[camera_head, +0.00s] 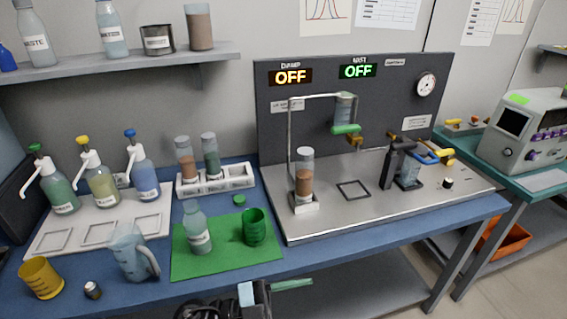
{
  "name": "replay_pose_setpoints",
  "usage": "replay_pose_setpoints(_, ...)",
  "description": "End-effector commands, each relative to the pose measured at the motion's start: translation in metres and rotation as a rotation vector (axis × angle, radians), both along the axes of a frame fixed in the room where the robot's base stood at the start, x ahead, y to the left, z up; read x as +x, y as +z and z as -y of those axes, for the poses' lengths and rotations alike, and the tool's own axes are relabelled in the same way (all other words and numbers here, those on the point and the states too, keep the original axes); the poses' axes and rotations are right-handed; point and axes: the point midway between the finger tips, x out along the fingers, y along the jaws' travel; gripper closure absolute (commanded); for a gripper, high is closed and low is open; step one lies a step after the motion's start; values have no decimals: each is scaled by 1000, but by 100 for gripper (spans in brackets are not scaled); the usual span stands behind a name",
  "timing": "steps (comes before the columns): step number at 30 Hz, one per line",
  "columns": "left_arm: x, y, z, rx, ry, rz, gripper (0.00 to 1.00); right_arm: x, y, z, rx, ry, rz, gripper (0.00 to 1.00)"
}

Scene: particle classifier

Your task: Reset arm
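Dark mechanical parts with a black cable stand at the bottom edge, left of centre, in front of the table. They look like part of my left arm's end, the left gripper (254,298), cut off by the frame. A pale blue face shows on it, and a thin green bar (292,284) lies just to its right. I cannot tell whether the fingers are open or whether the bar touches them. My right gripper is not visible.
Close by on the blue table (85,300) are a green mat (225,268) with a bottle (196,230) and green cup (253,228), a clear jug (132,252) and a yellow cup (41,277). A grey apparatus (350,218) stands at right.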

Motion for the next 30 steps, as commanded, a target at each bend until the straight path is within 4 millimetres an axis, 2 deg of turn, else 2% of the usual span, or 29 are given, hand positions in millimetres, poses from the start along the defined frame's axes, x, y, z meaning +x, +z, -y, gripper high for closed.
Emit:
replay_pose_setpoints(4,5,-8,-30,-156,282,-116,44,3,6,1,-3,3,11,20)
replay_pose_setpoints(7,8,-27,-59,-202,486,-211,44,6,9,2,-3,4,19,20)
replay_pose_setpoints(11,1,-68,-101,-190,742,-364,44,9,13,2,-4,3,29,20)
replay_pose_setpoints(13,-12,-95,-125,-152,870,-457,44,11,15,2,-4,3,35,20)
replay_pose_setpoints(17,-50,-150,-167,-35,1072,-651,44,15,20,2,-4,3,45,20)
replay_pose_setpoints(21,-110,-202,-203,132,1211,-859,44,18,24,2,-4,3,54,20)
replay_pose_setpoints(24,-151,-227,-218,237,1256,-980,44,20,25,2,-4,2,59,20)
replay_pose_setpoints(27,-182,-243,-227,315,1273,-1066,44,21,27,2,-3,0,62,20)
replay_pose_setpoints(30,-200,-250,-232,357,1277,-1114,44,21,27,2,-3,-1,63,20)
